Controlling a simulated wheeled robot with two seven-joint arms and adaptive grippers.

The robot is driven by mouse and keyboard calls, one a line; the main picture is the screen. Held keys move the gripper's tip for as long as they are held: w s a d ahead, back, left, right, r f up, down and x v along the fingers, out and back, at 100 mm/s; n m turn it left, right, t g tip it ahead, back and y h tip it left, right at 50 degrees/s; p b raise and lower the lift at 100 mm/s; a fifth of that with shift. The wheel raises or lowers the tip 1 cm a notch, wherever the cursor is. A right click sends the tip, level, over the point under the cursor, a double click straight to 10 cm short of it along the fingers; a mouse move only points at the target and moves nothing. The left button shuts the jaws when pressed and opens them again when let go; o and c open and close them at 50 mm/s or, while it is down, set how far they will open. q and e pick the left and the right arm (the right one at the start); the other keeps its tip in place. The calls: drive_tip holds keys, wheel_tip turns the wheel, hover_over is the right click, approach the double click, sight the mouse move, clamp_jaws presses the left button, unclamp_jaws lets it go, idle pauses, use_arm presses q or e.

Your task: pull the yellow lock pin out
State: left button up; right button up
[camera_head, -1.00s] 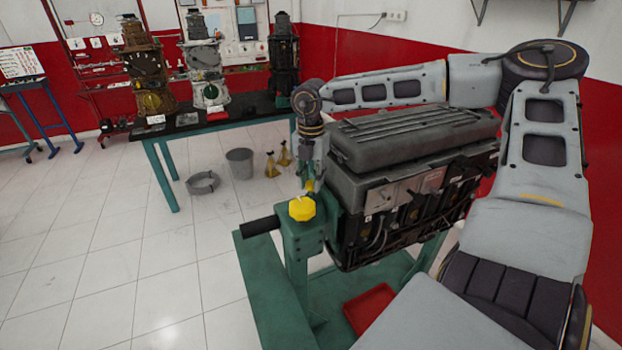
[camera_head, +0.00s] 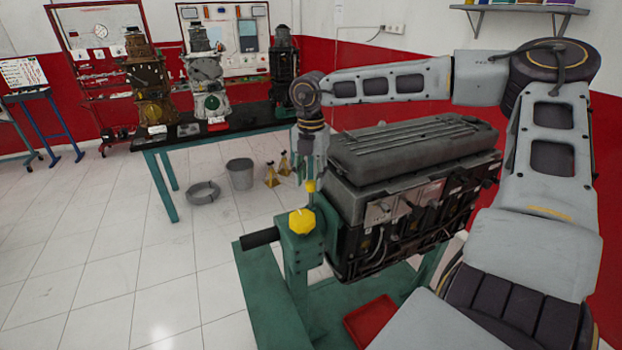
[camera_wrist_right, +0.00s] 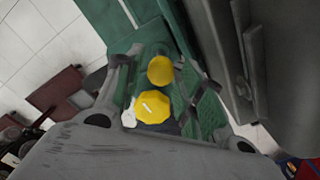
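The yellow lock pin (camera_head: 310,186) has a small round knob with a thin shaft below it, above the green engine stand's post. My right gripper (camera_head: 311,180) comes down from above and is shut on this knob. In the right wrist view the knob (camera_wrist_right: 160,70) lies between the fingertips. A larger faceted yellow knob (camera_head: 302,221) sits on the post just below; it also shows in the wrist view (camera_wrist_right: 155,107). Whether the shaft's lower end is still in its hole cannot be told. My left gripper is not in view.
The grey engine (camera_head: 410,150) on the green stand (camera_head: 262,300) is close to the right of my gripper. A black handle (camera_head: 259,238) sticks out left. A red tray (camera_head: 370,320) lies below. A bench (camera_head: 230,133) with engines stands behind.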

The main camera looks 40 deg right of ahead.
drive_tip(key=shift+o, duration=0.5)
drive_tip(key=shift+f, duration=0.15)
wheel_tip(320, 180, up, 12)
idle(0.5)
idle(0.6)
wheel_tip(320, 180, up, 10)
drive_tip(key=p, duration=1)
hover_over(311, 182)
